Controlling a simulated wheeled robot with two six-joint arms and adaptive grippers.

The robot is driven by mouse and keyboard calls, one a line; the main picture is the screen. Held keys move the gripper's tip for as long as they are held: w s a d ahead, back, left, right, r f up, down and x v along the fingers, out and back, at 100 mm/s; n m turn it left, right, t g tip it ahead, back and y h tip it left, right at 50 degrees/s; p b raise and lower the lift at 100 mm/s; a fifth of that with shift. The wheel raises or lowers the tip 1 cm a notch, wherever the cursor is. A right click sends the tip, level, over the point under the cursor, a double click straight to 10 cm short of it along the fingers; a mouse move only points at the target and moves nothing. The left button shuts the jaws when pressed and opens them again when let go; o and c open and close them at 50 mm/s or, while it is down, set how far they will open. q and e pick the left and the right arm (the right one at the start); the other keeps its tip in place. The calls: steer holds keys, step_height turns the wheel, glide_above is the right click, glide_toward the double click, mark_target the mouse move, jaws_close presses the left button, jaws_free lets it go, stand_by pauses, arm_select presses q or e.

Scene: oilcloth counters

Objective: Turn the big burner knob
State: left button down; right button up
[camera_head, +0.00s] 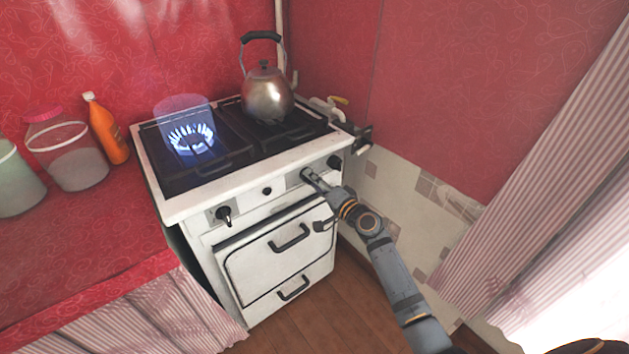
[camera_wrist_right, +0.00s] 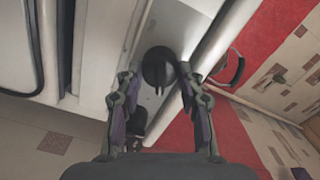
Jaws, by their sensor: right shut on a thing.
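The white stove (camera_head: 175,211) stands in the corner with dark knobs along its front panel. My right gripper (camera_head: 309,175) is at the right part of this panel. In the right wrist view, a round black knob (camera_wrist_right: 158,66) with a raised grip bar lies between the fingertips of my right gripper (camera_wrist_right: 158,82), which is shut on it. In the head view the gripper hides this knob. Other knobs show at the left (camera_head: 223,214), a small one at the middle (camera_head: 267,190), and one at the far right (camera_head: 335,162). My left gripper is not in view.
A blue flame (camera_head: 191,139) burns on the left burner. A metal kettle (camera_head: 267,97) stands on the right side of the stovetop. Jars (camera_head: 78,166) and an orange bottle (camera_head: 107,130) stand on the red counter (camera_head: 80,230) at left. Oven handles (camera_head: 289,239) protrude below.

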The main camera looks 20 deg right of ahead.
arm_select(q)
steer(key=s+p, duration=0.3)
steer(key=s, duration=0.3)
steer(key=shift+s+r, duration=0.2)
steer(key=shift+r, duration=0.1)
arm_select(e)
steer(key=shift+m, duration=6.7)
steer(key=shift+f, duration=0.1)
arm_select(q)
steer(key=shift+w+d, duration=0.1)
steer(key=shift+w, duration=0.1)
arm_select(e)
steer(key=o, duration=1.2)
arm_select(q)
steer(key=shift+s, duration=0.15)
arm_select(e)
steer(key=v, duration=1.2)
